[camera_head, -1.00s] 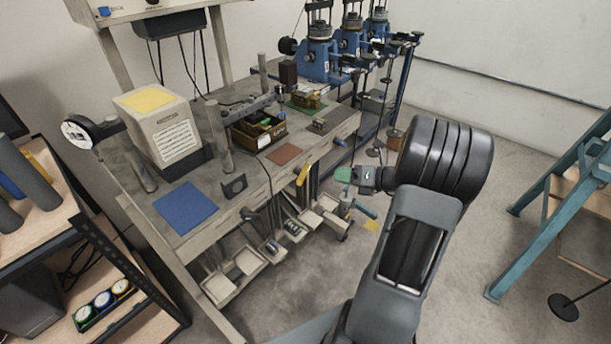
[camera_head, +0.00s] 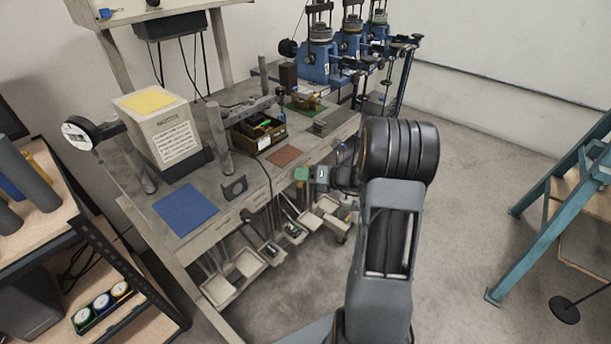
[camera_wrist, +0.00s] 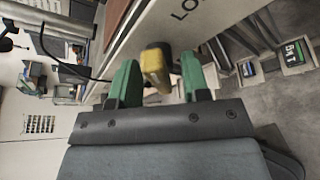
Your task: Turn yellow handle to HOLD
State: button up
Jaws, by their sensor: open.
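The yellow handle (camera_wrist: 156,66) shows in the wrist view, on the front edge of the workbench. It sits between the two green fingertips of my gripper (camera_wrist: 158,82), with a gap visible on each side. My gripper (camera_head: 302,174) is open. In the head view it is at the bench's front edge, and the yellow handle is hidden behind it. No HOLD mark is legible.
The workbench carries a blue mat (camera_head: 186,209), a brown mat (camera_head: 285,156) and a beige box (camera_head: 161,132). Several trays (camera_head: 228,283) hang under its front. Blue machines (camera_head: 318,62) stand at the back. A teal frame (camera_head: 545,220) stands right, with open floor between.

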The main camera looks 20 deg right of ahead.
jog(key=c, duration=0.7)
